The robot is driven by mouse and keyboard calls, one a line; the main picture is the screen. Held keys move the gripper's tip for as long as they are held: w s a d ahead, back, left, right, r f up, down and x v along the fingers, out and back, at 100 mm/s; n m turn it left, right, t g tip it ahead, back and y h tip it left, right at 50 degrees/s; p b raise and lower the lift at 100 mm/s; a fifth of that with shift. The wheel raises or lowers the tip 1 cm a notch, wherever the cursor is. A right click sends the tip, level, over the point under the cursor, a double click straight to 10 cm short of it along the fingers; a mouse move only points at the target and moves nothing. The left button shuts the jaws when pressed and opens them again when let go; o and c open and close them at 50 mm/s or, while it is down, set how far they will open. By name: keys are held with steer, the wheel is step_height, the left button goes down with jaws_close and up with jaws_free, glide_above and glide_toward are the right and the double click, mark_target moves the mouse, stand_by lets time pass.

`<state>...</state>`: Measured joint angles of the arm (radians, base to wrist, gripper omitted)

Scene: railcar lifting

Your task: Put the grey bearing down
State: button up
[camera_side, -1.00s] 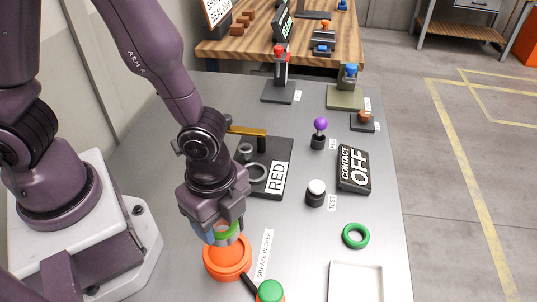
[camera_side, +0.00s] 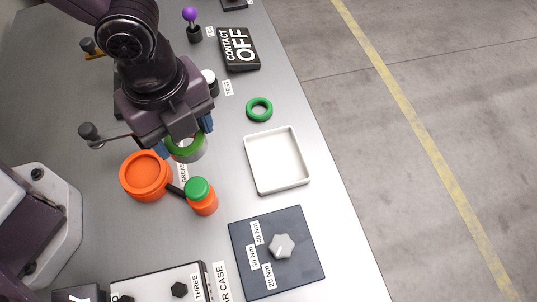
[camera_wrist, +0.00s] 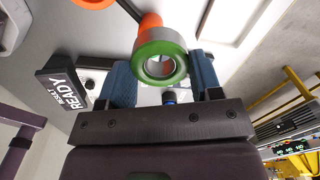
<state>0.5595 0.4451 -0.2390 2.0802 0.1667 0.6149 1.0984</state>
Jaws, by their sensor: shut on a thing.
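My gripper (camera_side: 184,138) is shut on the grey bearing (camera_side: 190,153), a short ring with a green face on top. In the side view the bearing appears right of the orange grease packer (camera_side: 146,178); its height above the table is hard to tell. In the wrist view the bearing (camera_wrist: 160,42) sits between the blue fingers of my gripper (camera_wrist: 163,78), its green face and hole toward the camera.
A white tray (camera_side: 250,158), empty, lies right of the bearing. A loose green ring (camera_side: 250,107) lies behind it. A dark torque board (camera_side: 305,268) is nearer the front.

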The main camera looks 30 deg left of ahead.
steer(key=shift+w+m, duration=0.1)
steer(key=shift+m, duration=0.3)
steer(key=w+d+f, duration=0.9)
steer(key=shift+w, duration=0.15)
steer(key=shift+w+f, duration=0.1)
steer(key=shift+f, duration=0.05)
steer(key=shift+w+d+f, duration=0.1)
steer(key=shift+d+f, duration=0.05)
steer(key=shift+f, duration=0.75)
steer(key=shift+w+d+f, duration=0.1)
steer(key=shift+f, duration=0.8)
steer(key=shift+f, duration=0.1)
steer(key=o, duration=0.8)
